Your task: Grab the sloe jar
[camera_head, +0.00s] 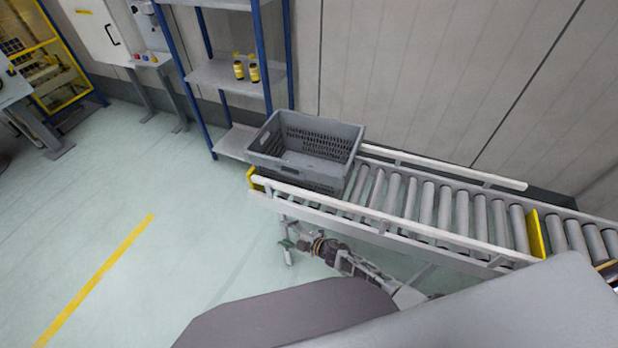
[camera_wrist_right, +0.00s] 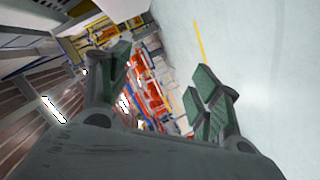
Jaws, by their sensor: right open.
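My right gripper (camera_head: 288,247) is low in front of the conveyor, well apart from the jars. In the right wrist view its green-padded fingers (camera_wrist_right: 160,82) are spread apart with nothing between them. No jar shows there. My left gripper is not in view.
A grey crate (camera_head: 270,157) sits on the left end of the roller conveyor (camera_head: 430,203), in front of the blue-posted rack (camera_head: 205,75). The conveyor's rail stands close above my right gripper. The floor (camera_head: 130,215) at left is clear.

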